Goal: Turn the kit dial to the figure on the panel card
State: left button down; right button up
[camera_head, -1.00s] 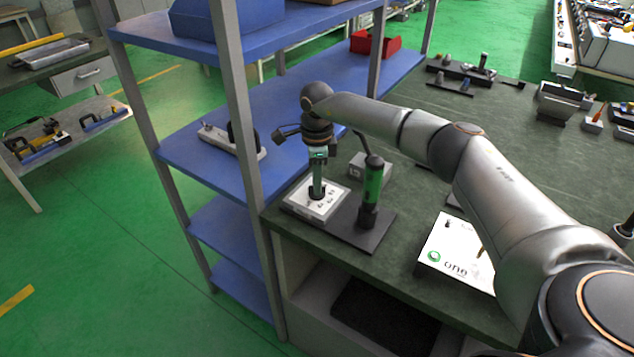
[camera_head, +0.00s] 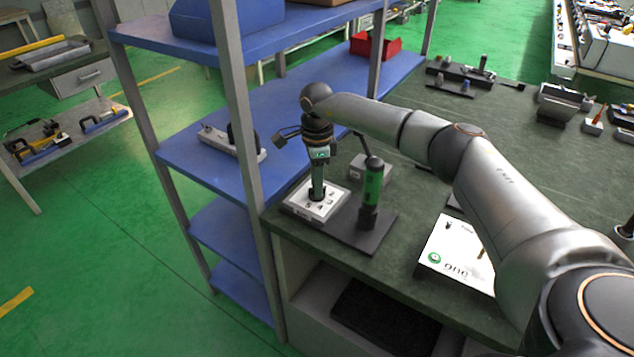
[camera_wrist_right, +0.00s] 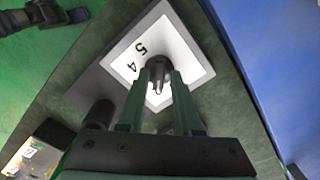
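The kit dial is a white square plate (camera_head: 302,203) with black figures around a dark knob, on the near left corner of the green bench. In the right wrist view, the knob (camera_wrist_right: 158,66) stands on the plate, with 5 and 4 readable beside it. My right gripper (camera_head: 317,192) points straight down over the plate. Its two fingers (camera_wrist_right: 160,82) sit on either side of the knob and appear closed on it; the contact is partly hidden. A white card (camera_head: 452,258) with a green logo and the word "one" lies right of the dial. My left gripper is not in view.
A green cylindrical tool (camera_head: 372,186) stands upright on a dark base plate (camera_head: 362,238) close right of my gripper. A grey block (camera_head: 357,166) is behind it. Blue shelves (camera_head: 190,152) with grey posts stand close on the left.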

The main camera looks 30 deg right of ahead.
jog(key=shift+o, duration=0.9)
jog(key=shift+f, duration=0.1)
notch_tip(320, 180, up, 13)
jog(key=shift+f+b, duration=0.2)
jog(key=shift+b, duration=0.15)
